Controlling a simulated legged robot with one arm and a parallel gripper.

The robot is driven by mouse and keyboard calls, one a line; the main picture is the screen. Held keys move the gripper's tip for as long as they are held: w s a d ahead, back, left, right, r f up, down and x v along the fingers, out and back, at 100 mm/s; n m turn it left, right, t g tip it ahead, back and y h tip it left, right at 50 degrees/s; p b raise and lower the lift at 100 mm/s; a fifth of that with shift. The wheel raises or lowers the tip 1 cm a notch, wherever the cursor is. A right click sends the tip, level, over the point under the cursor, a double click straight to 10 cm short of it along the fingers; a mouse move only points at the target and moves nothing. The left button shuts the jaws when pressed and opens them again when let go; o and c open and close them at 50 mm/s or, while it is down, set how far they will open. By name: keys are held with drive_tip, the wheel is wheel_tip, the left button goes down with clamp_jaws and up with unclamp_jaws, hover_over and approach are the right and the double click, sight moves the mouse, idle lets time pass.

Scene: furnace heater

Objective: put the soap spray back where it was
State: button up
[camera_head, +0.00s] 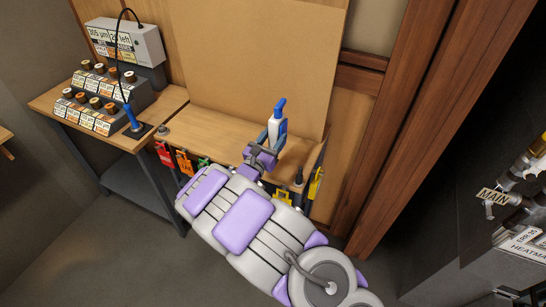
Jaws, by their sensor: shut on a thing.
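The soap spray (277,128) is a small white bottle with a blue spray head. It stands about upright over the wooden bench top, in front of the large tan board. My gripper (271,136) is shut on the bottle from the near side. The gripper and arm hide the bottle's lower part, so I cannot tell whether its base touches the bench (222,138).
A tan board (250,60) stands behind the bench. Coloured tags (184,162) and a yellow tool (316,183) hang along its front edge. A side table at left holds a grey device (125,42) and racks of spools (98,98). Dark machinery (520,210) stands at right.

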drive_tip(key=f, duration=0.3)
drive_tip(key=d+f+b, duration=0.1)
drive_tip(key=f, duration=0.2)
drive_tip(key=shift+d+f, duration=0.15)
drive_tip(key=shift+f, duration=0.25)
drive_tip(key=shift+a+r, duration=0.1)
drive_tip(key=shift+a, duration=0.2)
drive_tip(key=shift+o, duration=1.6)
drive_tip(key=shift+d, duration=0.15)
drive_tip(key=shift+o, duration=1.4)
drive_tip(key=shift+d+r, duration=0.1)
drive_tip(key=shift+d, duration=0.6)
drive_tip(key=shift+a, duration=0.45)
drive_tip(key=p+v, duration=0.1)
drive_tip(key=v, duration=1.1)
drive_tip(key=shift+p, duration=0.4)
